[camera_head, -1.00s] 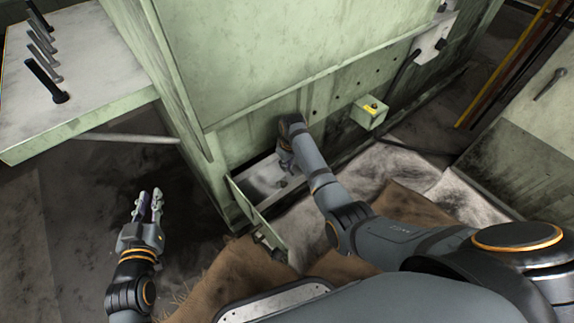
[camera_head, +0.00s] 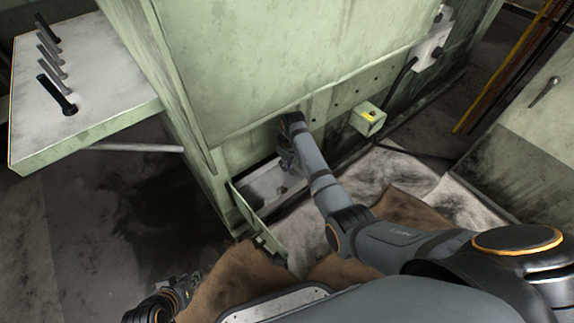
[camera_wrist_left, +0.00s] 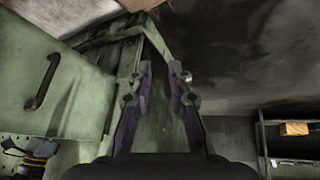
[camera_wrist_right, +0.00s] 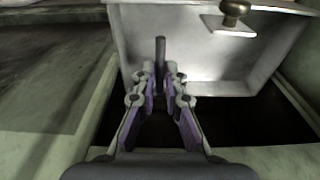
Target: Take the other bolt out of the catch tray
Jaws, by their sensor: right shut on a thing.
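The catch tray (camera_head: 262,184) is a pale metal tray in the low opening at the foot of the green machine. It also fills the upper part of the right wrist view (camera_wrist_right: 205,62). My right gripper (camera_head: 286,165) reaches down into this opening. In the right wrist view its fingers (camera_wrist_right: 160,88) are shut on a dark grey bolt (camera_wrist_right: 160,50), which stands up between the fingertips in front of the tray wall. My left gripper (camera_head: 188,284) is low at the picture's bottom. In the left wrist view its fingers (camera_wrist_left: 160,88) are apart with nothing between them.
Several bolts (camera_head: 57,95) stand on a pale side table (camera_head: 110,95) at the upper left. A green hinged flap (camera_head: 247,212) stands open at the opening's left. A yellow-topped box (camera_head: 368,118) is to the right.

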